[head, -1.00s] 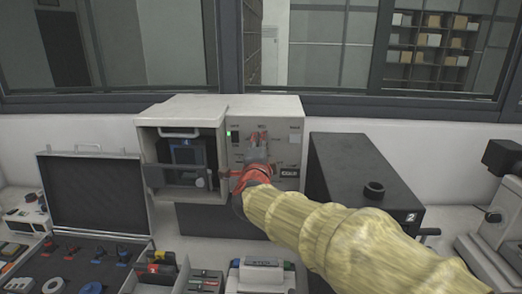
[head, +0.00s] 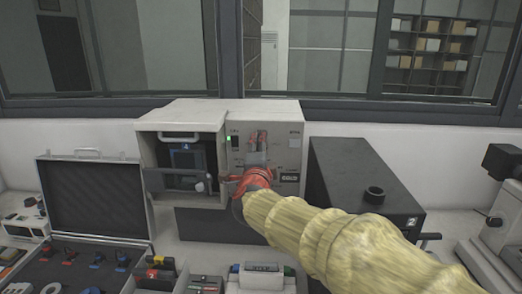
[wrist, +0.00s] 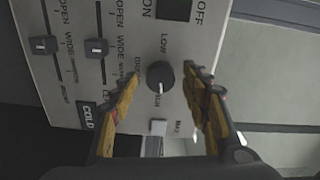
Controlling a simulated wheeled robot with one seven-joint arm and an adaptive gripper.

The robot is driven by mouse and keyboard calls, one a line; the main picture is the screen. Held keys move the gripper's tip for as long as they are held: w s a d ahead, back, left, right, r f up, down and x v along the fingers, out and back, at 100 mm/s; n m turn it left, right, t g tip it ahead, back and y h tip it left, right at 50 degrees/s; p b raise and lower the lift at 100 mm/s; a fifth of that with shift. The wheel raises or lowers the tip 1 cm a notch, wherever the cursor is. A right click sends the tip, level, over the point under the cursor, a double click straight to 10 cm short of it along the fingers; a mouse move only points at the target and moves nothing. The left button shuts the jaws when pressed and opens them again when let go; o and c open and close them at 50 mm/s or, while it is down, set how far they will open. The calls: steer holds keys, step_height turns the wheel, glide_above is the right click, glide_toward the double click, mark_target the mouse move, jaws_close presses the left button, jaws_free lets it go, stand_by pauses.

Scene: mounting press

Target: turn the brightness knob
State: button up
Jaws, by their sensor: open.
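The knob (wrist: 160,75) is a round black dial on the pale panel in the wrist view, with LOW and MAX marked near it. My gripper (wrist: 166,82) is open, with one yellow-and-black finger on each side of the knob. Gaps show between the knob and both fingers; I cannot tell how far the tips are from the panel. In the head view my gripper (head: 258,146) is in front of the right-hand panel of the white machine (head: 290,118), and it hides the knob.
Two sliders (wrist: 96,47) and a COLD label (wrist: 91,125) are left of the knob in the wrist view, and a square button (wrist: 158,127) is below it. A black box (head: 360,165) stands right of the machine. An open case (head: 95,190) lies at left.

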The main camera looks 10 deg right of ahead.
steer(key=v, duration=1.2)
